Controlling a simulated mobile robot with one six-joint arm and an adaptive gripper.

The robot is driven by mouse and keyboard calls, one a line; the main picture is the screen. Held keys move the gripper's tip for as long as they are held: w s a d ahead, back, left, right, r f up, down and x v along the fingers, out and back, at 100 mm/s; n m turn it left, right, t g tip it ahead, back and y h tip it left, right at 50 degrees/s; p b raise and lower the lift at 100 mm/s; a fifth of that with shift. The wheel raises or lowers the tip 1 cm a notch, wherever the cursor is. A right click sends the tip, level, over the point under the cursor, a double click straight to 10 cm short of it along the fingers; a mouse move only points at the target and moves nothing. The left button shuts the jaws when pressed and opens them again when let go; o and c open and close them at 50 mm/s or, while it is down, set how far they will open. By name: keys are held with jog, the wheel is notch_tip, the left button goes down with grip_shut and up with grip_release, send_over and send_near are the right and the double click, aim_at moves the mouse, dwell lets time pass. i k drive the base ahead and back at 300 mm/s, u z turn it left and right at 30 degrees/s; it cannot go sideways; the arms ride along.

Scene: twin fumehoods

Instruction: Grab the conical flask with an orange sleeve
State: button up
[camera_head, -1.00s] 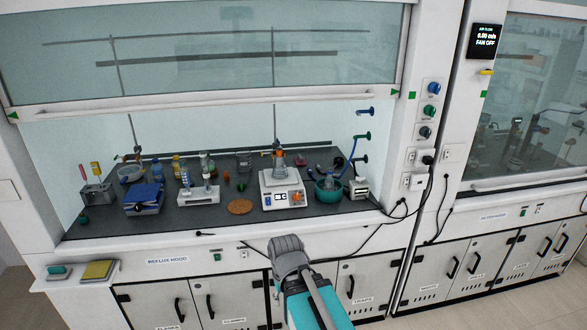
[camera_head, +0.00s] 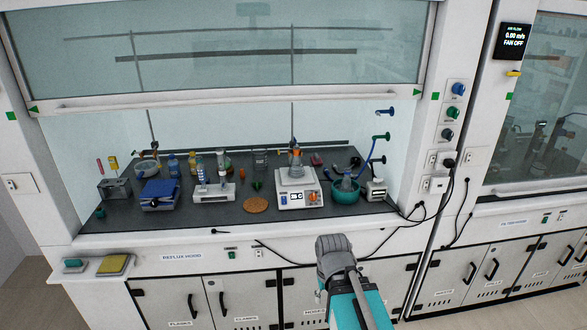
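A conical flask with an orange sleeve (camera_head: 295,158) stands on a white hotplate or balance-like device (camera_head: 299,196) inside the left fumehood. It is upright, and its details are small at this distance. My arm rises from the bottom of the view, with its grey end (camera_head: 335,252) in front of the hood, below the bench edge and well short of the flask. The gripper's fingers cannot be made out, so whether it is open or shut does not show.
The sash (camera_head: 235,104) is raised above the bench. A teal bowl (camera_head: 345,190) stands right of the device, with a cork mat (camera_head: 256,205) to its left. A cable hangs along the hood front.

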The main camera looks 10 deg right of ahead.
aim_at(296, 170)
jog(key=z, duration=0.1)
jog(key=i, duration=1)
jog(key=u, duration=0.05)
